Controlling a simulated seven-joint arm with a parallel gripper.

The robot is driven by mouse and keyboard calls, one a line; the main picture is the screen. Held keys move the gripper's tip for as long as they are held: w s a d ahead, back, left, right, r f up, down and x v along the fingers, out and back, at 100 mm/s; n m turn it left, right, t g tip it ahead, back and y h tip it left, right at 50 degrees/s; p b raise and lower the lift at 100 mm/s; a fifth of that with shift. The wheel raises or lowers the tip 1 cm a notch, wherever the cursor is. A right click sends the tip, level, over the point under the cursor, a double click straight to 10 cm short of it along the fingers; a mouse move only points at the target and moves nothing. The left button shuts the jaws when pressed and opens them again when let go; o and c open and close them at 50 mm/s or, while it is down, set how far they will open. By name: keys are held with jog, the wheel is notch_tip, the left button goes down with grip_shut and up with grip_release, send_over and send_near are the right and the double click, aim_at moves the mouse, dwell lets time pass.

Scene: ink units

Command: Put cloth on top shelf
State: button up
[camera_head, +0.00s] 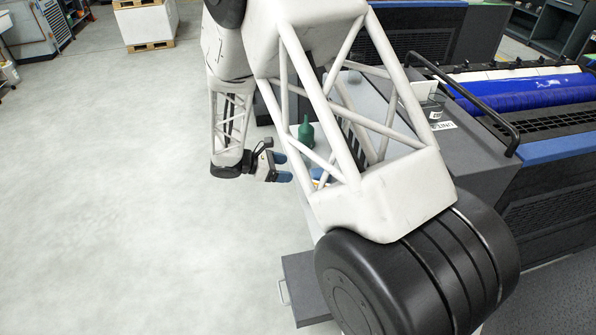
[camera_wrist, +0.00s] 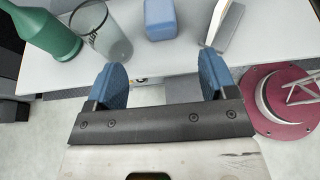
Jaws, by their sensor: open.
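I cannot make out a cloth for certain. A blue, soft-edged block (camera_wrist: 160,20) lies on a white surface (camera_wrist: 60,74) at the top of the wrist view; I cannot tell whether it is a folded cloth. My gripper (camera_head: 284,168) shows left of centre in the head view, at the near side of that surface. In the wrist view my gripper (camera_wrist: 162,82) has its two blue fingers wide apart with nothing between them. The block is beyond the fingertips and apart from them. No top shelf can be clearly made out, and my arm hides much of the worktop in the head view.
A green bottle (camera_head: 306,132) stands on the worktop, beside a clear cup (camera_wrist: 103,35) in the wrist view. A white angled piece (camera_wrist: 226,25) is right of the block. A red round base (camera_wrist: 290,108) is at right. Open floor (camera_head: 130,190) lies to the left.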

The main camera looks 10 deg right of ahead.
jog(key=s+d+r+m+g+y, duration=0.25)
jog(key=s+d+r+m, duration=0.2)
jog(key=s+r, duration=0.4)
jog(key=s+r+m+t+y, duration=0.2)
jog(key=s+r+m+y, duration=0.3)
jog(key=s, duration=0.9)
jog(key=s+r+m+t+y, duration=0.3)
jog(key=s+r+m+y, duration=0.3)
jog(key=s+r, duration=0.7)
jog(key=s+m, duration=0.2)
jog(key=shift+d+r+m, duration=0.35)
jog(key=shift+d+r, duration=0.05)
